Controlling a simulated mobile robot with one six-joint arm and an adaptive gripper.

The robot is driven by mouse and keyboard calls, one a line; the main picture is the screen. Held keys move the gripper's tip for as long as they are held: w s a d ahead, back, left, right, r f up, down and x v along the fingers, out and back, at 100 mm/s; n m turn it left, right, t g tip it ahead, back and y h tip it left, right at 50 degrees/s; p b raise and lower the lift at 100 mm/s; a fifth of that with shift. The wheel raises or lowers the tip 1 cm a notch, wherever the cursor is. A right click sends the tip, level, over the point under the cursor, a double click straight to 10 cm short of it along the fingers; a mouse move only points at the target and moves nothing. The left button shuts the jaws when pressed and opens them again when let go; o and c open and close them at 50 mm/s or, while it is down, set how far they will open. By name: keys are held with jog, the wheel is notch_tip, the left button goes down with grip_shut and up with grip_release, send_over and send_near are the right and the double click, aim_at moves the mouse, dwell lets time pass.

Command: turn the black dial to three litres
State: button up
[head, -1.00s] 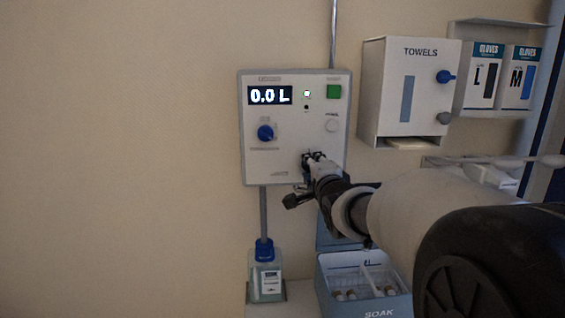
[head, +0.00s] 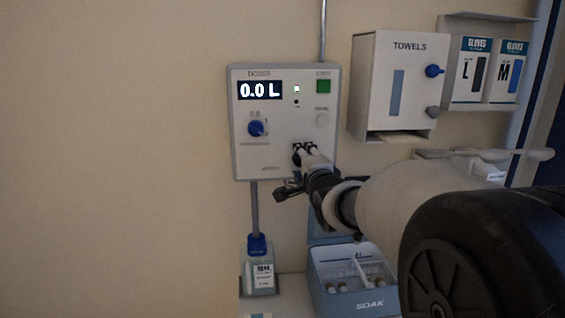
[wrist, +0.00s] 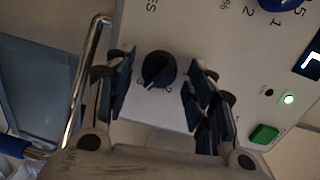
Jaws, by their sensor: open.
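The black dial (wrist: 159,69) is on the white front of the dosing panel (wrist: 215,45). In the wrist view it lies between the two spread dark fingers of my gripper (wrist: 161,84), with a visible gap on each side. In the head view my gripper (head: 303,155) is at the panel's lower right and hides the dial. The panel's display (head: 260,90) reads 0.0 L.
The panel also carries a blue knob (head: 257,128), a green button (head: 323,86) and a lit green lamp (wrist: 288,99). A towel dispenser (head: 427,85) and glove boxes (head: 487,72) hang to the right.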

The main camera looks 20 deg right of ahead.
jog(key=shift+s, duration=0.15)
jog(key=s+a, duration=0.2)
jog(key=s, duration=0.9)
jog(key=shift+s+r, duration=0.3)
jog(key=shift+r, duration=0.1)
jog(key=s+a+f+n+g+y, duration=0.1)
jog(key=s+a+f+n+g, duration=0.2)
jog(key=s+f+n, duration=0.3)
jog(key=s+a+f+n+g, duration=0.4)
jog(key=s+f+n+g, duration=0.1)
jog(key=s, duration=0.7)
jog(key=s+a+f+n+g+y, duration=0.1)
jog(key=s+a+f+n+g, duration=0.3)
jog(key=s+f+n, duration=0.3)
jog(key=s+n, duration=0.1)
jog(key=s, duration=0.2)
jog(key=shift+a+f+y, duration=0.15)
jog(key=shift+f+y, duration=0.15)
jog(key=shift+f, duration=0.05)
jog(key=shift+c, duration=0.3)
